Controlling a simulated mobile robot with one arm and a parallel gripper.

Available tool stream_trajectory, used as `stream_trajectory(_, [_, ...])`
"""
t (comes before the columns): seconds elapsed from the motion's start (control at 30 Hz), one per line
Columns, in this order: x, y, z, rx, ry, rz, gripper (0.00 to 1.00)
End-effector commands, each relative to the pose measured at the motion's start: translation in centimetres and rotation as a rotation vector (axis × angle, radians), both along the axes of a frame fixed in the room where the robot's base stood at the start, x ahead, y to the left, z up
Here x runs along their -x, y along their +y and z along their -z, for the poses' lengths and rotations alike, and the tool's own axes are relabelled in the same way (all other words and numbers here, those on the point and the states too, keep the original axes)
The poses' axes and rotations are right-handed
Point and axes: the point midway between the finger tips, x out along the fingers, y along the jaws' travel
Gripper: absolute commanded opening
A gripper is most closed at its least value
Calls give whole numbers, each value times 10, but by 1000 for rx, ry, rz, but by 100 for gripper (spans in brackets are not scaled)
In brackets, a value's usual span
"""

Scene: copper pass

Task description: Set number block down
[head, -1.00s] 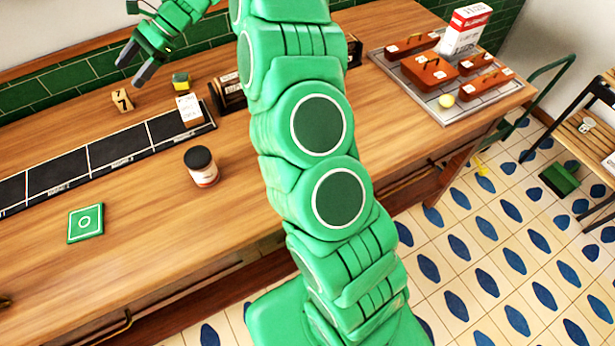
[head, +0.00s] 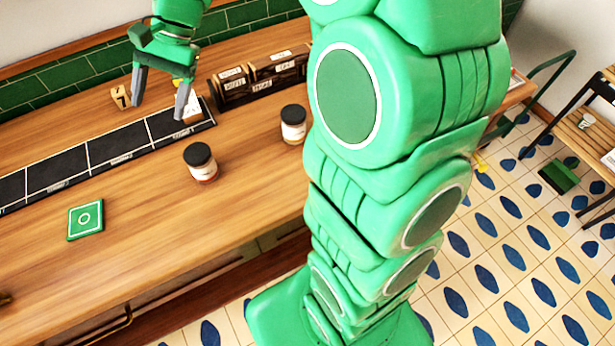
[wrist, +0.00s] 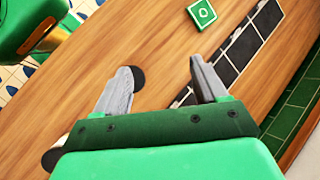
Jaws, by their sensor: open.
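A tan number block marked 7 (head: 120,97) stands on the wooden counter near the green tiled wall in the head view. It is just left of my gripper (head: 159,110) in the picture and apart from the fingers. My gripper is open and empty, pointing down over the far side of the black sectioned strip (head: 70,170). In the wrist view my gripper (wrist: 161,75) also shows nothing between its fingers. The number block cannot be made out in the wrist view.
A white-topped block (head: 195,108) sits at the strip's right end, partly behind a finger. Dark labelled boxes (head: 262,78) are at the back. The front left counter is mostly clear.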

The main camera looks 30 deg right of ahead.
Motion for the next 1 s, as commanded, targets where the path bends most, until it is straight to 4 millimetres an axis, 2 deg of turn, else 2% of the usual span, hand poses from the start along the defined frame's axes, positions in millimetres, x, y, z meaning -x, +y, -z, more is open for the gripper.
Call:
stream_trajectory(0.1, [30,-12,-2,43,-40,-56,72])
stream_trajectory(0.43, [106,-51,1,172,-137,-220,72])
stream_trajectory(1.0, [230,-131,23,396,-240,-485,72])
